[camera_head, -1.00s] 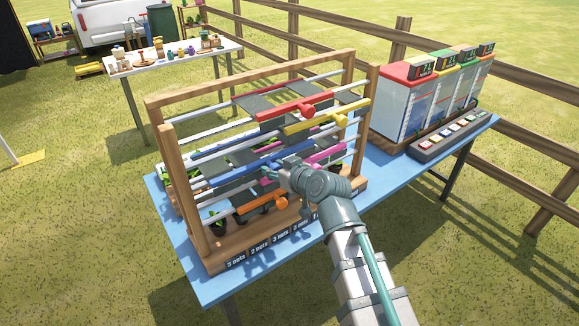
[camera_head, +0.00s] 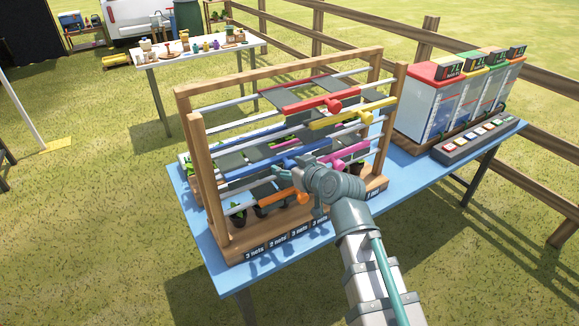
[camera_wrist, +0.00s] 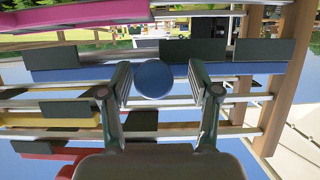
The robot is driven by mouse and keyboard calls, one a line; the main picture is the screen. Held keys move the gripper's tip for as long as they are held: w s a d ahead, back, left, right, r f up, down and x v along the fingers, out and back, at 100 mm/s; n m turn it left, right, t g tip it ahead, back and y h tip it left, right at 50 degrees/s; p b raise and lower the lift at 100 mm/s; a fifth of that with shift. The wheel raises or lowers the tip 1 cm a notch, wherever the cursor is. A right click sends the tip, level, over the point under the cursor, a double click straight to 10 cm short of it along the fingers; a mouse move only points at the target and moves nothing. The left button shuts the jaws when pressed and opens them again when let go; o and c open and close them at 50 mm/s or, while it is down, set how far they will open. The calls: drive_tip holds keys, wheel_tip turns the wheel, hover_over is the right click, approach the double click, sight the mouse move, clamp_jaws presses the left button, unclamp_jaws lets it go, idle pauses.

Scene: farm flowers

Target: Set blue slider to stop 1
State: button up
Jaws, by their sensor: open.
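The blue slider (camera_head: 255,168) is a flat blue bar on metal rails in a wooden frame (camera_head: 186,118). In the wrist view, its bar (camera_wrist: 75,75) runs across the upper part, and its round blue knob (camera_wrist: 153,79) sits between the two fingers of my gripper (camera_wrist: 160,82). The fingers are open, one on each side of the knob. I cannot tell whether either finger touches it. In the head view, my gripper (camera_head: 301,178) is at the front of the frame by the blue bar, and my wrist hides part of the bar's right side.
A red slider (camera_head: 310,104) and a yellow slider (camera_head: 350,117) lie above the blue one. A pink slider (camera_head: 352,150) and an orange slider (camera_head: 276,204) are close to my gripper. Labels run along the frame's base. A box with displays (camera_head: 415,100) stands right.

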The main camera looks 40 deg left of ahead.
drive_tip(key=v, duration=0.7)
drive_tip(key=shift+d, duration=0.25)
drive_tip(key=shift+s+r, duration=0.1)
